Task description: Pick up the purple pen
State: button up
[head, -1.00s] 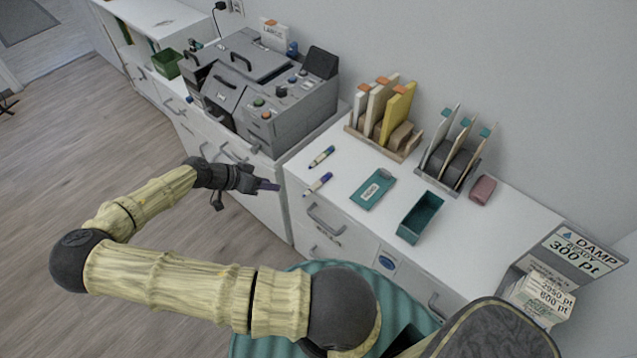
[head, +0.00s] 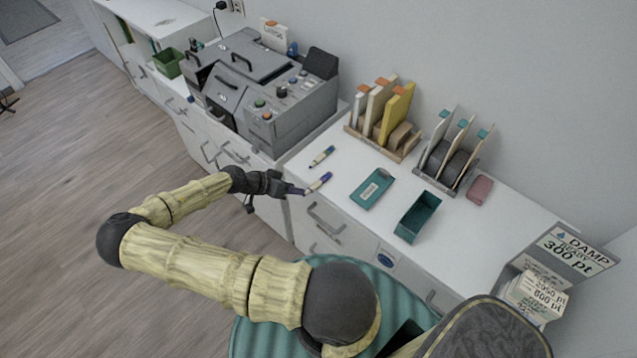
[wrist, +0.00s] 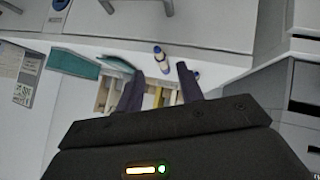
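The purple pen (head: 318,183), white with a purple-blue cap, lies near the front edge of the white desk in the head view. My gripper (head: 295,190) is just left of it, its fingertips near the pen's lower end; I cannot tell if they touch. In the wrist view my gripper (wrist: 159,88) shows two dark purple fingers spread apart with nothing held. A blue-and-white pen (wrist: 161,58) shows between and beyond the fingertips; I cannot tell for sure which pen it is.
A teal tray (head: 357,201) and teal box (head: 404,232) are to the right. A grey machine (head: 290,131) stands at left, and a wooden rack (head: 404,157) behind.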

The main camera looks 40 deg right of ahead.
aim_at(317, 185)
jog(key=p+x, duration=0.1)
jog(key=x, duration=0.3)
jog(key=shift+s+f, duration=0.1)
jog(key=shift+f, duration=0.15)
jog(key=shift+d, duration=0.1)
grip_shut()
